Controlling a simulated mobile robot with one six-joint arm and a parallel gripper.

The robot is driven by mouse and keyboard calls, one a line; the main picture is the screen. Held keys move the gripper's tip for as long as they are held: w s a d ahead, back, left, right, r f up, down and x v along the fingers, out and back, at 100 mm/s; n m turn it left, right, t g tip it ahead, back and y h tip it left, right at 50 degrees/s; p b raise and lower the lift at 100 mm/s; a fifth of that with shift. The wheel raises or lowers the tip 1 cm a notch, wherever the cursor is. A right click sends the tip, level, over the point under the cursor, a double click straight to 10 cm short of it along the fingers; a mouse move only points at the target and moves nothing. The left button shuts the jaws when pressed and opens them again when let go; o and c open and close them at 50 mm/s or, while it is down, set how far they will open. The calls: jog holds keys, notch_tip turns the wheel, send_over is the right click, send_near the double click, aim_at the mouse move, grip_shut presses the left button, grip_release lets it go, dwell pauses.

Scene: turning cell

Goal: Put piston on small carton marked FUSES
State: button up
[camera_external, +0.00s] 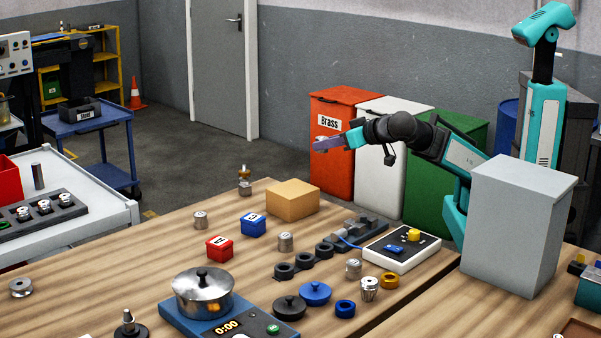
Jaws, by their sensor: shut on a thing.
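My gripper (328,143) is at the end of my teal and black arm, raised in front of the red bin and pointing left. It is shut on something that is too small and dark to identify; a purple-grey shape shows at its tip. A small tan carton (292,197) stands on the wooden table, below and left of my gripper and apart from it. No FUSES marking is readable on its visible sides. Small metal cylinders stand on the table, one (286,242) in front of the carton and another (200,220) to its left; I cannot tell whether either is a piston.
A red block (220,247) and a blue block (252,224) stand left of the carton. A pot (202,292) sits on a blue scale at the front. A switch box (402,248) lies on the right, beside a tall grey box (513,222). Bare wood lies around the carton.

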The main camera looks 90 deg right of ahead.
jog(key=s+f+n+y+b, duration=0.1)
jog(key=s+f+b, duration=0.2)
jog(key=s+b, duration=0.4)
jog(key=shift+a+t+b, duration=0.3)
jog(key=shift+a+b, duration=0.1)
jog(key=shift+b, duration=0.2)
jog(key=shift+w+r, duration=0.1)
jog(key=shift+r, duration=0.05)
jog(key=p, duration=1.6)
send_over(311, 188)
jog(key=s, duration=0.1)
jog(key=shift+s+d+f, duration=0.2)
jog(key=shift+d+f, duration=0.1)
jog(key=shift+f, duration=0.05)
jog(key=shift+w+p, duration=0.15)
jog(key=shift+p, duration=0.3)
jog(key=w+p, duration=0.1)
jog(key=p, duration=0.4)
jog(key=shift+a, duration=0.3)
